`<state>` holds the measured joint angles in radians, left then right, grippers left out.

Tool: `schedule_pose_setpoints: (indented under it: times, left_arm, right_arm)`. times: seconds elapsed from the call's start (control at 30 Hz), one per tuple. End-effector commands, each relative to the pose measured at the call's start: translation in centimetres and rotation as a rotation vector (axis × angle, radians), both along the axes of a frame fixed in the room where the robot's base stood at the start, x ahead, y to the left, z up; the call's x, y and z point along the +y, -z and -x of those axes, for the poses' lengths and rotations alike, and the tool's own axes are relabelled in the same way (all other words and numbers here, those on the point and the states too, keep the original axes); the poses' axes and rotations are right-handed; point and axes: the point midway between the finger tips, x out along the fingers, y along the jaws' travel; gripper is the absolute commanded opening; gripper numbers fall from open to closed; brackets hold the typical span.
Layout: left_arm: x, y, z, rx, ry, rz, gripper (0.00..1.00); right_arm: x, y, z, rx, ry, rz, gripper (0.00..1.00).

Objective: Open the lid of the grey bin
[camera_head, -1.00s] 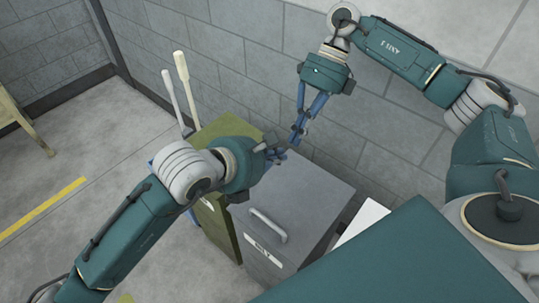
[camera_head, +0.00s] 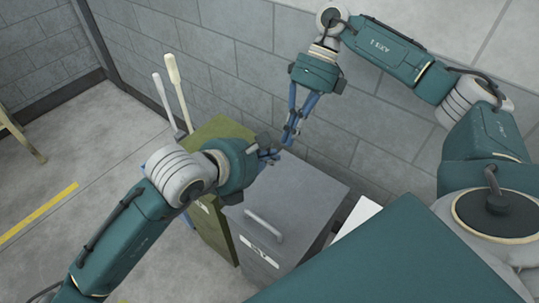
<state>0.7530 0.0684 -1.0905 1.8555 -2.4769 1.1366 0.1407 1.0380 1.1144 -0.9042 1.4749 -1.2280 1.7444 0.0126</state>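The grey bin (camera_head: 290,252) stands low in the middle, against the block wall. Its flat lid (camera_head: 308,205) is down, with a light bar handle (camera_head: 264,226) near the front edge and a white label below the handle. My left gripper (camera_head: 270,155) is over the bin's back left corner, mostly hidden by its own wrist, so its opening does not show. My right gripper (camera_head: 289,142) points down at the back edge of the bin, close to the left one. Its blue fingers converge at the tips, with nothing visible between them. I cannot tell whether either gripper touches the lid.
An olive-green bin (camera_head: 219,236) stands close against the left side of the grey bin. Two pale long handles (camera_head: 178,90) rise behind it. A white object (camera_head: 358,216) is at the grey bin's right. Open floor with a yellow line (camera_head: 40,212) lies to the left.

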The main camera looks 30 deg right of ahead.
Motion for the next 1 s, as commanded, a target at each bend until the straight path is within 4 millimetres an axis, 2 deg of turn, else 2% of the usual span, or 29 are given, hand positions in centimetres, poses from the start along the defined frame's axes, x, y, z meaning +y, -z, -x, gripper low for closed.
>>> schedule_pose_setpoints:
  times: [0.47, 0.67, 1.0]
  left_arm:
    - [0.01, 0.01, -0.01, 0.0, 0.0, 0.0, 0.0]
    - [0.0, 0.0, -0.01, 0.0, 0.0, 0.0, 0.0]
    - [0.0, 0.0, 0.0, 0.0, 0.0, 0.0, 0.0]
  right_arm:
    - [0.0, 0.0, 0.0, 0.0, 0.0, 0.0, 0.0]
    - [0.0, 0.0, 0.0, 0.0, 0.0, 0.0, 0.37]
    - [-0.14, -0.25, -0.1, -0.001, 0.001, 0.0, 0.37]
